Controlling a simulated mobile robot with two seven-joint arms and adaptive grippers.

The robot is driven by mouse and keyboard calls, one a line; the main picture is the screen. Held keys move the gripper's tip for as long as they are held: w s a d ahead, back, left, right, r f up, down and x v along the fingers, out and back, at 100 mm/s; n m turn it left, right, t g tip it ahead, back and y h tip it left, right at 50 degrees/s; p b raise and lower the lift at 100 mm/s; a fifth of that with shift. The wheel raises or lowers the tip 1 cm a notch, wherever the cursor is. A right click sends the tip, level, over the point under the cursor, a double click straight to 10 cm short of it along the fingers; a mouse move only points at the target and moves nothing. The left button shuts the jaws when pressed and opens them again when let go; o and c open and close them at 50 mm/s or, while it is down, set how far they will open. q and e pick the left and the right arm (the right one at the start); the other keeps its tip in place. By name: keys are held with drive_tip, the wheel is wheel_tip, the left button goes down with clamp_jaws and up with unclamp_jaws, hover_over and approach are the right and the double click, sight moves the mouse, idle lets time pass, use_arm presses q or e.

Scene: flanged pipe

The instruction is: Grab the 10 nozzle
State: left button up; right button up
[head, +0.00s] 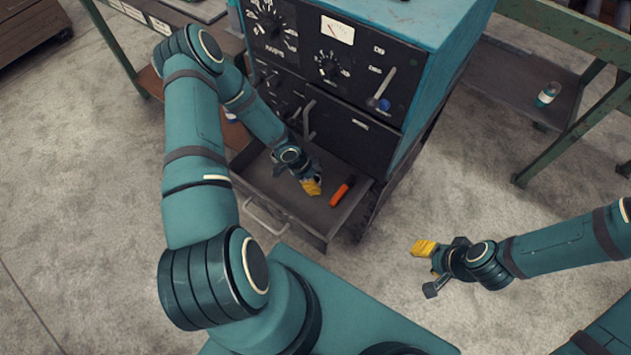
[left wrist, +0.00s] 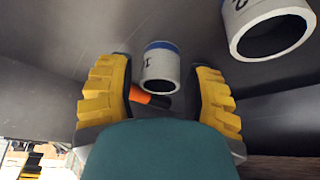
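In the left wrist view a short grey nozzle (left wrist: 160,68) with a blue band stands between my yellow fingertips, with a gap on both sides. Its dark mark is too small to read surely. A second, larger-looking grey nozzle (left wrist: 268,30) with a blue band is at the upper right, outside the fingers; its mark is only partly visible. My left gripper (left wrist: 160,95) is open and reaches into the open drawer in the head view (head: 312,187). The nozzles cannot be made out in the head view. My right gripper (head: 424,248) hangs over the floor, away from the drawer.
The open drawer (head: 272,216) of the blue cabinet (head: 410,25) has walls around my left gripper. A green-framed bench (head: 560,150) stands right.

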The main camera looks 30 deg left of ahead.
use_arm(q)
clamp_jaws()
drive_tip(key=shift+a, duration=0.1)
